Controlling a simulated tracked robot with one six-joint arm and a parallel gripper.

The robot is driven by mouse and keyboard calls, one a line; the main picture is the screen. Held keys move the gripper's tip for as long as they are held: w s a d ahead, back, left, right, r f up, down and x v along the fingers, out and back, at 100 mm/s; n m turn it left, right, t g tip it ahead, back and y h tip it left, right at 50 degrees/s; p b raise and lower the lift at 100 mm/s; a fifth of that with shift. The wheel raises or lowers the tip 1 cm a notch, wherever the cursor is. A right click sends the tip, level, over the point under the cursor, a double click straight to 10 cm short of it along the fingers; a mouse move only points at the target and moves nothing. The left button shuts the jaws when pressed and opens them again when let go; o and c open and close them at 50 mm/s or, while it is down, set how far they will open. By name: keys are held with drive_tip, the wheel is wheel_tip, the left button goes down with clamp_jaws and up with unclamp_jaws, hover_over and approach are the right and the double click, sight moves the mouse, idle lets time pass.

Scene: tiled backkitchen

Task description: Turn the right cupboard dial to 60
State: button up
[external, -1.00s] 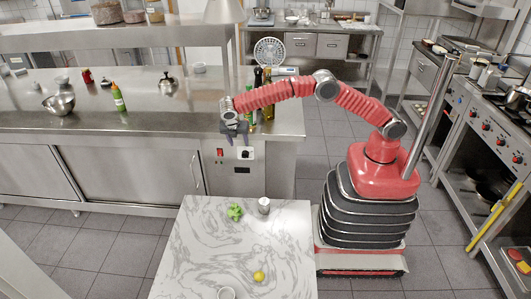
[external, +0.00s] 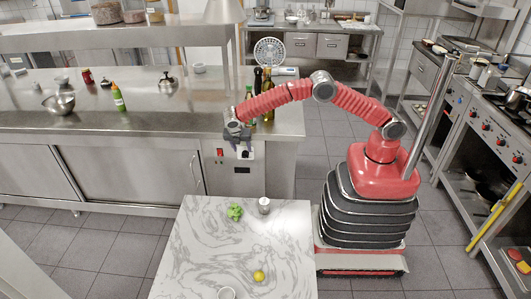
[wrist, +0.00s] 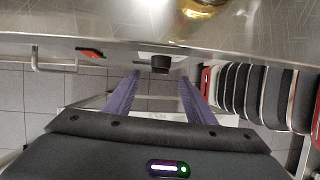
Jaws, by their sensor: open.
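The cupboard dial (external: 245,154) is a small black knob on a white plate, on the steel panel at the right end of the long counter. In the wrist view the dial (wrist: 161,65) sticks out below the counter edge, between the tips of my two purple fingers and about level with them. My gripper (external: 239,143) is open just above and in front of the dial; in the wrist view my gripper (wrist: 160,77) shows a gap on both sides of the knob. Neither finger appears to touch it. The dial's scale and pointer cannot be read.
A red switch (external: 220,152) sits left of the dial, and a dark display (external: 242,170) below it. A cupboard door handle (external: 195,172) is further left. The counter top (external: 190,118) overhangs the panel. A marble table (external: 205,255) stands in front.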

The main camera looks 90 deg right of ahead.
sight(245, 155)
drive_tip(key=x, duration=0.7)
drive_tip(key=shift+c, duration=0.5)
drive_tip(key=c, duration=0.9)
